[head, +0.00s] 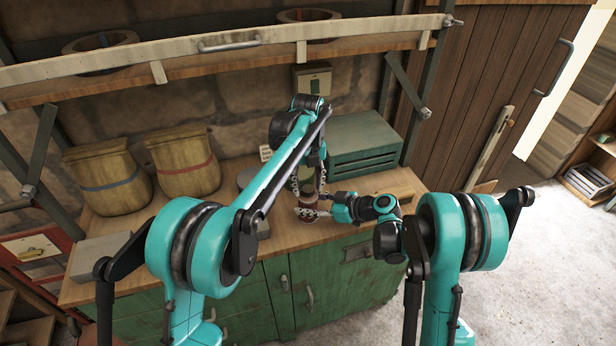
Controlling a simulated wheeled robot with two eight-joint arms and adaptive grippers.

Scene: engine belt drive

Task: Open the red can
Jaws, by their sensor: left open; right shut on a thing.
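The red can (308,201), small and dark reddish-brown, stands upright on the wooden worktop, partly covered by my grippers. My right gripper (313,206) comes in from the right, low down, and is shut on the red can from the side. My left gripper (308,183) points down from above with its fingers open, one on each side of the space just over the can's top. Whether its fingers touch the can, and the state of the lid, are too small to tell.
The worktop (245,240) stands on green cabinets (310,295). Two sacks (185,163) stand at the back left. A green slatted crate (362,145) is at the back right. A shelf (215,60) hangs above. The worktop's front strip is mostly clear.

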